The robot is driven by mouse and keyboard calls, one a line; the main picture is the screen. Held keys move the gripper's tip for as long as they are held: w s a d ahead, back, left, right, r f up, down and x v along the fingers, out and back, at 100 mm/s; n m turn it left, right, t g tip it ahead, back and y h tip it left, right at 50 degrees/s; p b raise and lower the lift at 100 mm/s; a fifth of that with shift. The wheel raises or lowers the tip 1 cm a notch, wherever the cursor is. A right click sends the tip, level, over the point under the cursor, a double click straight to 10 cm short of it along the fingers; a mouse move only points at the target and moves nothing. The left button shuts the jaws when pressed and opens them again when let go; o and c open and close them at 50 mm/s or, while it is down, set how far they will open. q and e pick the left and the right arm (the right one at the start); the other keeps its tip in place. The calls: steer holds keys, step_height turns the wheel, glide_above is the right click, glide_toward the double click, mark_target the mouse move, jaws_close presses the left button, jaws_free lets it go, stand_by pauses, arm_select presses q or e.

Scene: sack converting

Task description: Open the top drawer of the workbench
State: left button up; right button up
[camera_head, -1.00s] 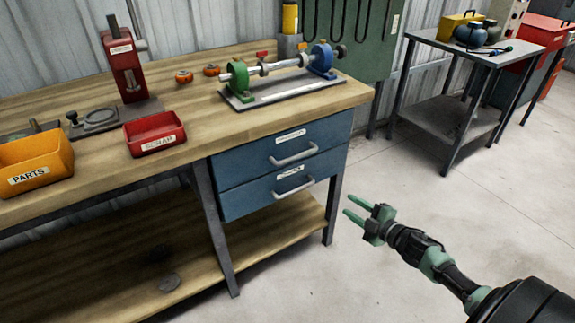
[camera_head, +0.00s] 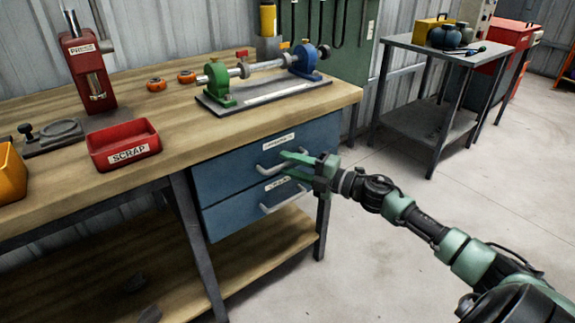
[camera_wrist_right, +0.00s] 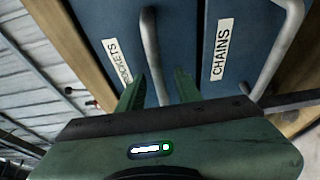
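The workbench (camera_head: 150,140) has two blue drawers under its top, both shut. The top drawer (camera_head: 225,172) has a grey bar handle (camera_head: 268,168). My right gripper (camera_head: 286,164) is open at the top drawer's front, overlapping the handle's right end. In the right wrist view the top handle shows between its fingers (camera_wrist_right: 158,88); contact cannot be told. My left gripper is out of view.
A red SCRAP bin (camera_head: 124,146), a red press (camera_head: 86,75) and a shaft fixture (camera_head: 262,92) stand on the bench top. A grey side table (camera_head: 450,50) stands at the back right. The floor right of the bench is clear.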

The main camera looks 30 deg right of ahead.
steer(key=shift+w+a, duration=0.15)
steer(key=shift+w, duration=0.25)
steer(key=shift+c, duration=0.3)
jaws_close()
stand_by(1.0)
